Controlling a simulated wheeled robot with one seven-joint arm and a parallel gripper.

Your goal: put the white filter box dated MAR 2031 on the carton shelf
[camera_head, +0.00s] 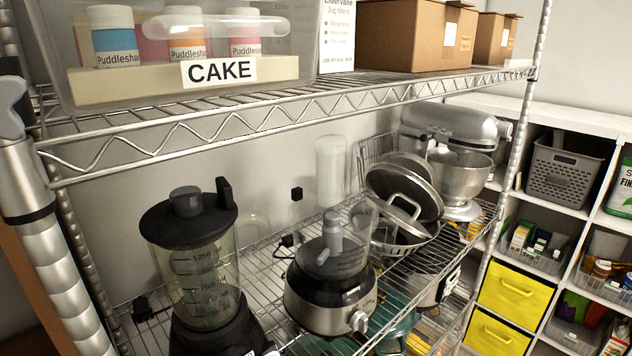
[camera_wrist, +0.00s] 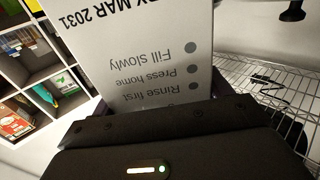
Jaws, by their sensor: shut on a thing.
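My gripper (camera_wrist: 160,112) is shut on a white filter box (camera_wrist: 140,40) in the wrist view. Its printed face reads "MAR 2031", "Fill slowly", "Press home" and "Rinse first", upside down in this view. Neither this box nor my gripper can be made out in the head view. The carton shelf (camera_head: 290,103) is the upper wire shelf in the head view. It bears a brown carton (camera_head: 412,38) and a smaller carton (camera_head: 494,40). Another white filter box (camera_head: 338,35) stands upright left of the cartons; its small bottom line is hard to read.
A clear bin labelled CAKE (camera_head: 222,72) fills the upper shelf's left. Below stand a blender (camera_head: 195,265), a food processor (camera_head: 330,290) and a stand mixer (camera_head: 450,150). A cubby unit (camera_head: 560,112) stands right. A narrow bare strip shows along the upper shelf's front edge.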

